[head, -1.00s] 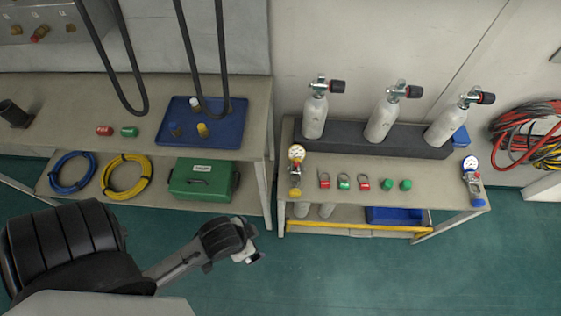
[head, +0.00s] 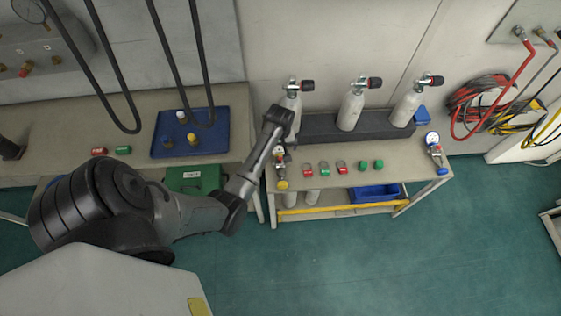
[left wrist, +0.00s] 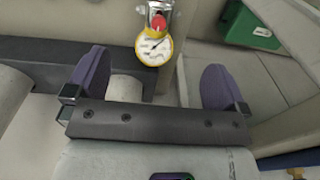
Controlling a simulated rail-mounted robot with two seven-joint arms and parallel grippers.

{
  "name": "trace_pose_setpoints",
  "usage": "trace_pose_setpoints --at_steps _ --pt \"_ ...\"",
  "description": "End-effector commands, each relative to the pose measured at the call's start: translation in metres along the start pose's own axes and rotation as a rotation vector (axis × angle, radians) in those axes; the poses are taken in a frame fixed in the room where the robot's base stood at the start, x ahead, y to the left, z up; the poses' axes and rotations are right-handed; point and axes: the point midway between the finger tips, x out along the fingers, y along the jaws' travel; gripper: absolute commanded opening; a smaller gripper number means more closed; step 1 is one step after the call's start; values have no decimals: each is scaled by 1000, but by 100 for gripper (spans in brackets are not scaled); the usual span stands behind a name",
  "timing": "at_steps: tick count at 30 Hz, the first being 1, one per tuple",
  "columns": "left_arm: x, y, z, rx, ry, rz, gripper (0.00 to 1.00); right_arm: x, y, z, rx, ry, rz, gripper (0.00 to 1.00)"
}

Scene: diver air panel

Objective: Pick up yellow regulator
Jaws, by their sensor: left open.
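The yellow regulator (head: 281,172) stands at the left end of the right bench, partly hidden behind my left arm; its yellow knob shows at the bottom. In the left wrist view the regulator (left wrist: 153,47) shows a white dial with a yellow rim and a red part above it. My left gripper (head: 277,116) is over the left end of that bench. In the left wrist view my left gripper (left wrist: 153,85) is open, its two purple-padded fingers wide apart. The regulator lies beyond the gap between them, not held. My right gripper is not in view.
Grey cylinders (head: 351,110) stand in a dark rack (head: 325,126) behind the regulator. Red and green tags (head: 325,168) lie right of it, and a blue-knobbed regulator (head: 435,150) is at the bench's right end. A blue tray (head: 215,140) is on the left bench. The floor in front is clear.

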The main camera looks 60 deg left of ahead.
Motion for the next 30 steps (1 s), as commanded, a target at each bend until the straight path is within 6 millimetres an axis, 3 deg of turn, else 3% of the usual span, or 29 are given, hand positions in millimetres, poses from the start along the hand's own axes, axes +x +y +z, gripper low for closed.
trace_pose_setpoints --at_steps 12,23,30 --pt "64 3 -2 -35 -25 6 100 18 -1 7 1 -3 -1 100" --pt "87 3 -2 -34 -23 7 100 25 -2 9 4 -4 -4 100" --pt "118 2 -1 -33 -25 6 100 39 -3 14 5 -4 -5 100"
